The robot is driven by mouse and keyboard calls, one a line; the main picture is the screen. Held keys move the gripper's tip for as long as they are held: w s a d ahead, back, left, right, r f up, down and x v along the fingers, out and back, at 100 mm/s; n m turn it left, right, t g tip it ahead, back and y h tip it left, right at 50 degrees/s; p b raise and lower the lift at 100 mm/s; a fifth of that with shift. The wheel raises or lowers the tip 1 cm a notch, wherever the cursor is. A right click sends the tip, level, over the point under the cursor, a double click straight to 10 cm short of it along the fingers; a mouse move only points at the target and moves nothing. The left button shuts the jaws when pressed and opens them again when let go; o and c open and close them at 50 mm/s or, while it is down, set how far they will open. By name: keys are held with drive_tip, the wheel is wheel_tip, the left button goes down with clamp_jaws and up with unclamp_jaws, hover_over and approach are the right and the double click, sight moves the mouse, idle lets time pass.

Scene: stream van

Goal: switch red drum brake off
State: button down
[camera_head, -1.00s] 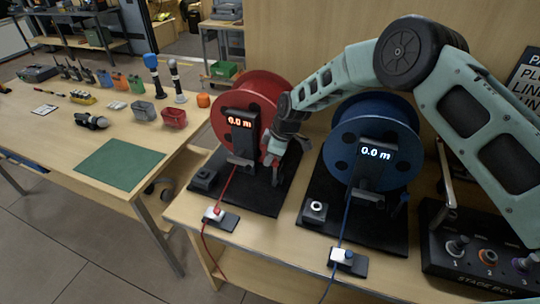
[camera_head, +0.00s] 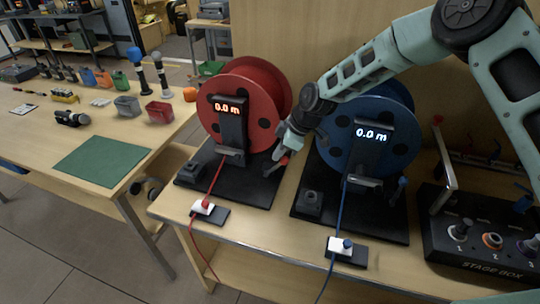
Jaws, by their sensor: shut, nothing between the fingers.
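The red drum (camera_head: 240,105) stands on a black base plate on the wooden bench, its display (camera_head: 227,108) reading 0.0 m. A small lever with a red end (camera_head: 283,161) sits at the right of its base, tilted; I take it for the brake. My gripper (camera_head: 281,150) is shut and empty, pointing down right at the lever's upper end. I cannot tell whether they touch. My gripper's wrist hides part of the space between the two drums.
The blue drum (camera_head: 372,125) stands close on the right, with a blue-tipped lever (camera_head: 399,190). A stage box (camera_head: 480,235) lies further right. Red and blue cables run to plugs at the bench's front edge. A table (camera_head: 65,125) with small gear stands left.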

drive_tip(key=shift+s+d+f+b, duration=0.3)
drive_tip(key=shift+d+f+b, duration=0.2)
drive_tip(key=shift+d, duration=0.2)
drive_tip(key=shift+s+d+f+b, duration=0.25)
drive_tip(key=shift+d+f+b, duration=0.1)
drive_tip(key=shift+d+b, duration=0.3)
drive_tip(key=shift+d+f, duration=0.1)
drive_tip(key=shift+d, duration=0.1)
wheel_tip(320, 180, up, 10)
drive_tip(key=r+b, duration=0.1)
drive_tip(key=b, duration=0.1)
hover_over(288, 160)
drive_tip(key=shift+f, duration=0.25)
